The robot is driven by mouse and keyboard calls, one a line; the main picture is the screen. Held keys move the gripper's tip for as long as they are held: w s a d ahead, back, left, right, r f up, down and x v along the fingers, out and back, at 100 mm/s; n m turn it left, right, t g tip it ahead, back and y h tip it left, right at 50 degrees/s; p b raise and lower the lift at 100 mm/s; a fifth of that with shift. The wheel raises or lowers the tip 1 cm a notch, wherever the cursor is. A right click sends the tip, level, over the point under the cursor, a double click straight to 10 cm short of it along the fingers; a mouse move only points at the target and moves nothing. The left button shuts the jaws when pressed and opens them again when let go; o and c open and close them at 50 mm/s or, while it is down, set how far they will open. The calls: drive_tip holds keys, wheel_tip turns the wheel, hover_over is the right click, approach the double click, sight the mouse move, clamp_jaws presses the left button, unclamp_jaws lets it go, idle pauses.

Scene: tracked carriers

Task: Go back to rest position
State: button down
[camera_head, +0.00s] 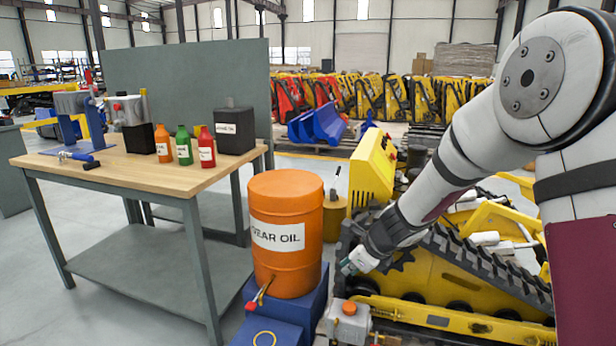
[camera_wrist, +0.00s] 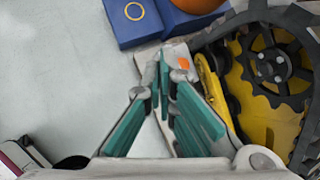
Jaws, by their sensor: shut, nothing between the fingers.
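My gripper (camera_head: 350,268) is at the end of my arm, which reaches in from the right in the head view. It hangs beside the yellow tracked carrier (camera_head: 430,280), close to its black track, to the right of the orange gear oil barrel (camera_head: 288,205). In the wrist view my gripper (camera_wrist: 160,60) shows its teal fingers together at the tips with nothing between them. Beyond the fingertips is a grey box with an orange cap (camera_wrist: 179,75). Whether the fingers touch anything cannot be told.
The barrel stands on a blue stand (camera_head: 262,328). A workbench (camera_head: 120,172) on the left carries orange, green and red bottles and a black can (camera_head: 235,130). The carrier's toothed wheel (camera_wrist: 272,68) and track are close on the right. Open grey floor (camera_wrist: 60,80) lies left.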

drive_tip(key=s+a+r+n+g+y, duration=0.1)
drive_tip(key=s+r+n, duration=0.65)
drive_tip(key=s, duration=0.25)
drive_tip(key=s+a+r+n+g, duration=0.1)
drive_tip(key=s+r+n, duration=0.65)
drive_tip(key=s, duration=0.25)
drive_tip(key=s+d+r+n+g+h, duration=0.1)
drive_tip(key=s+d+n+h, duration=0.2)
drive_tip(key=s, duration=0.6)
drive_tip(key=s+d+n+g, duration=0.1)
drive_tip(key=s+d+n, duration=0.3)
drive_tip(key=s, duration=0.5)
drive_tip(key=s+d+r+n+g+h, duration=0.1)
drive_tip(key=s+d+n+g+h, duration=0.2)
drive_tip(key=s, duration=0.7)
wheel_tip(320, 180, up, 27)
drive_tip(key=d+t+y+p, duration=0.1)
drive_tip(key=t+p, duration=0.4)
drive_tip(key=p, duration=2.1)
drive_tip(key=shift+w, duration=0.4)
